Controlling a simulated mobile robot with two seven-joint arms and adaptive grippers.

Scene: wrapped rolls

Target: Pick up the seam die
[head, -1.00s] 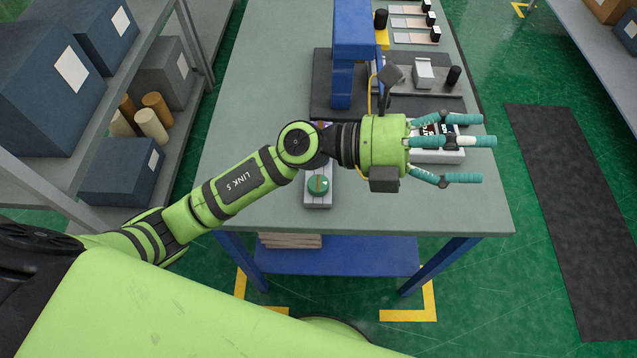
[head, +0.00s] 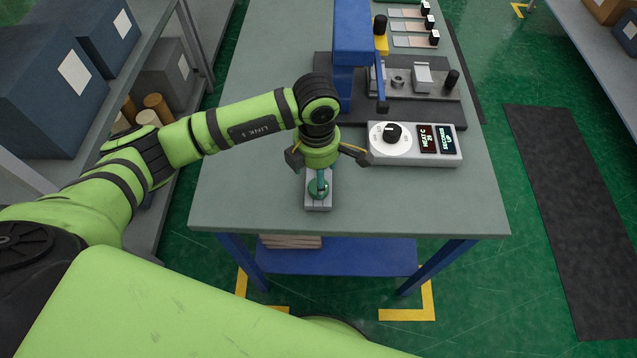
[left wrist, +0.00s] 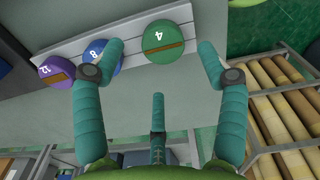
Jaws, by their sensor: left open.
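Round dies sit in a row on a pale rail (left wrist: 132,42). In the left wrist view a green die (left wrist: 169,33) marked 4 is at the rail's end, with a blue die (left wrist: 97,49) marked 8 and a purple die (left wrist: 55,68) marked 12 beside it. I cannot tell by name which is the seam die. My left gripper (left wrist: 161,52) is open and empty, pointing down, with the green die between and beyond two fingertips. In the head view the gripper (head: 318,183) covers most of the rail, and only part of the green die (head: 317,194) shows.
A control box (head: 414,144) with a black knob and displays stands right of the gripper. A blue press (head: 352,60) on a dark base is behind. The table (head: 435,205) is clear at front right and left. A shelf with boxes (head: 48,80) stands left.

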